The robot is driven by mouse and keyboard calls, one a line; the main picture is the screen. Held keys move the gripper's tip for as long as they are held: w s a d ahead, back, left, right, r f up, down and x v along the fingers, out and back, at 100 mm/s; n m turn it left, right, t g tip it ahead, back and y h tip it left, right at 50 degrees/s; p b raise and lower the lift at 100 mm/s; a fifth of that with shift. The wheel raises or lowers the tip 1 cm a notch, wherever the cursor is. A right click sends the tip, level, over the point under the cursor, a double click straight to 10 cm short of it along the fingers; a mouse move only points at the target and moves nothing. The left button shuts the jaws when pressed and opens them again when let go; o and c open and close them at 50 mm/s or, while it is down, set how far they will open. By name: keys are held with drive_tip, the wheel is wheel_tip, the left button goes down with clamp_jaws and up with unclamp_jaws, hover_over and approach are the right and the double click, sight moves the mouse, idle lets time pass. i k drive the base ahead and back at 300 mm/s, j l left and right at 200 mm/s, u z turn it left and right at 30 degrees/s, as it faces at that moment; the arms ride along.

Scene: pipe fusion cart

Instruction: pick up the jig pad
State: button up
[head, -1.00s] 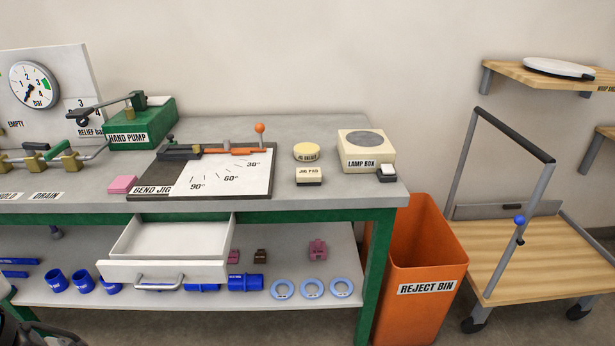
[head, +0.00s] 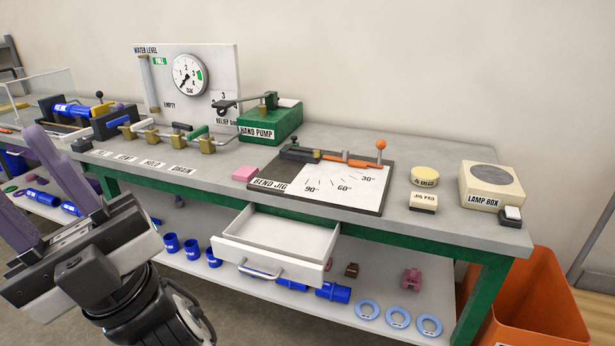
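The jig pad (head: 423,202) is a small cream block with a dark base and a "JIG PAD" label. It lies on the grey bench top, right of the bend jig board and in front of a round yellow tin (head: 425,176). My gripper (head: 22,170) is at the lower left of the head view, far from the pad. Its two purple fingers are spread apart, with nothing seen between them. The left finger is partly cut off by the picture edge.
The lamp box (head: 487,196) stands right of the pad. An open, empty drawer (head: 262,254) juts out below the bench top. An orange reject bin (head: 535,312) stands at the bench's right end.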

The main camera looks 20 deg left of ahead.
sight(420, 202)
drive_tip(key=i+l+u, duration=0.25)
drive_tip(key=l+u, duration=0.15)
drive_tip(key=l, duration=0.65)
drive_tip(key=i+l+u, duration=0.15)
drive_tip(key=l+u, duration=0.2)
drive_tip(key=l, duration=0.8)
drive_tip(key=l+u, duration=0.4)
drive_tip(key=l, duration=0.7)
drive_tip(key=i, duration=0.9)
